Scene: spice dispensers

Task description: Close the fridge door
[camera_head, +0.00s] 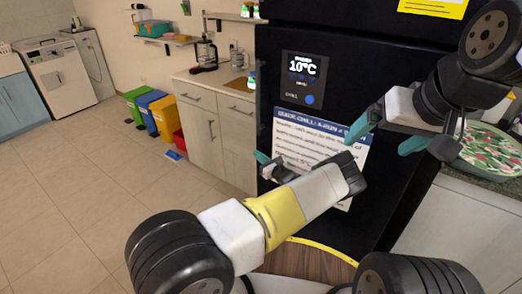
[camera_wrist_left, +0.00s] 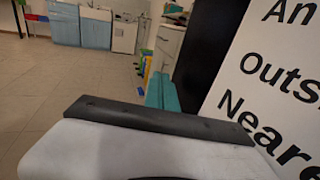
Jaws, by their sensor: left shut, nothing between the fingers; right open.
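The black fridge door (camera_head: 400,185) stands in front of me in the head view, with a lit display reading 10°C (camera_head: 303,68) and a white printed sheet (camera_head: 300,135). I cannot tell whether the door is fully closed. My left gripper (camera_head: 264,160) is shut and empty at the door's left edge, in front of the sheet's left side; contact cannot be told. In the left wrist view its teal fingers (camera_wrist_left: 162,92) are together beside the black door edge (camera_wrist_left: 207,50) and the sheet (camera_wrist_left: 275,75). My right gripper (camera_head: 388,135) is open and empty before the door's right part.
A cabinet (camera_head: 213,125) with a coffee maker (camera_head: 207,52) stands left of the fridge. Green, blue, yellow and red bins (camera_head: 160,115) line the wall. A counter with a patterned plate (camera_head: 490,150) is at the right. The tiled floor (camera_head: 95,175) at left is clear.

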